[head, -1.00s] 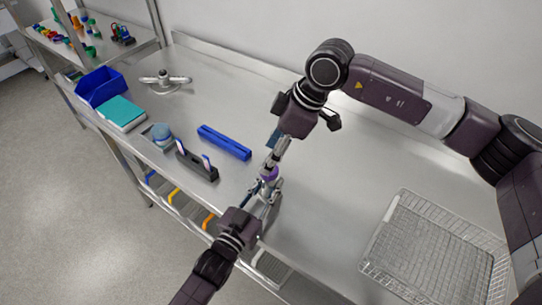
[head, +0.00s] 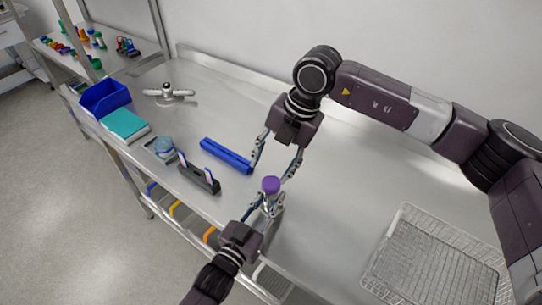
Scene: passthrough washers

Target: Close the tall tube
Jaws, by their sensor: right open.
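The tall tube (head: 268,206) stands upright near the front edge of the table, with a purple cap (head: 271,185) sitting on its top. Its lower part is largely hidden by my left gripper. My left gripper (head: 262,209) comes in from the bottom, and its fingers close around the tube body below the cap. My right gripper (head: 272,172) is above and behind the cap. Its two fingers are spread wide, one on each side of the cap, and it holds nothing. I cannot tell how tightly the cap sits on the tube.
A blue bar-shaped rack (head: 226,156) and a dark holder (head: 199,179) with upright pieces are to the left. A wire basket (head: 408,216) is at right.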

